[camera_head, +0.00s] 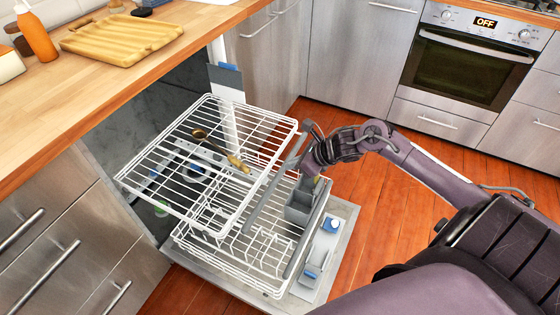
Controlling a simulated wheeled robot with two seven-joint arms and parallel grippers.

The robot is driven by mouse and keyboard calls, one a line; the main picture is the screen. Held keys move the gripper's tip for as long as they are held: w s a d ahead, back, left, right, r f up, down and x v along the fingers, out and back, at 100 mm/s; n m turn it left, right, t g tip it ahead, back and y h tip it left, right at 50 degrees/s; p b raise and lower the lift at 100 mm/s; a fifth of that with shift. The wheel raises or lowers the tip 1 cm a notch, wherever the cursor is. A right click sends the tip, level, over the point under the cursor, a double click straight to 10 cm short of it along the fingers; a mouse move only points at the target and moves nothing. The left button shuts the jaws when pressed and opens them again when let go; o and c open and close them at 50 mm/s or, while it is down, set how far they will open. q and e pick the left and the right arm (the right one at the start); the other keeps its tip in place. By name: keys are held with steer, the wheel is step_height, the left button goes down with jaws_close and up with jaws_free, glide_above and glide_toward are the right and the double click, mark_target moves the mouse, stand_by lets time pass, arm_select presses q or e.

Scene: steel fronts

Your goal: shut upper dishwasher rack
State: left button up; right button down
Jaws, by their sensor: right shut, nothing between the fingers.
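The upper dishwasher rack (180,196) is a white wire rack, pulled out of the dishwasher below the wooden counter. A brown spoon (215,145) lies in it. The lower rack (245,252) is also out, below it and over the open door (345,215). My right gripper (305,133) is shut and empty at the upper rack's right front corner. It is very close to the rack's front edge; I cannot tell whether it touches. Its fingertips are partly hidden by its own parts. My left gripper is not in view.
A grey cutlery basket (303,204) stands at the lower rack's right side, under my right wrist. The counter (95,88) above holds a wooden tray (122,40) and an orange bottle (36,32). An oven (462,66) stands at the back right. The wooden floor between is clear.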

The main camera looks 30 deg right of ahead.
mark_target(266, 172)
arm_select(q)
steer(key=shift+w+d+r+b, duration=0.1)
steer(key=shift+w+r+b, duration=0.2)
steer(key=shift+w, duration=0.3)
arm_select(e)
steer(key=x, duration=0.9)
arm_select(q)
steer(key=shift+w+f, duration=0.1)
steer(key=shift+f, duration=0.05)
arm_select(e)
steer(key=shift+w+a, duration=0.1)
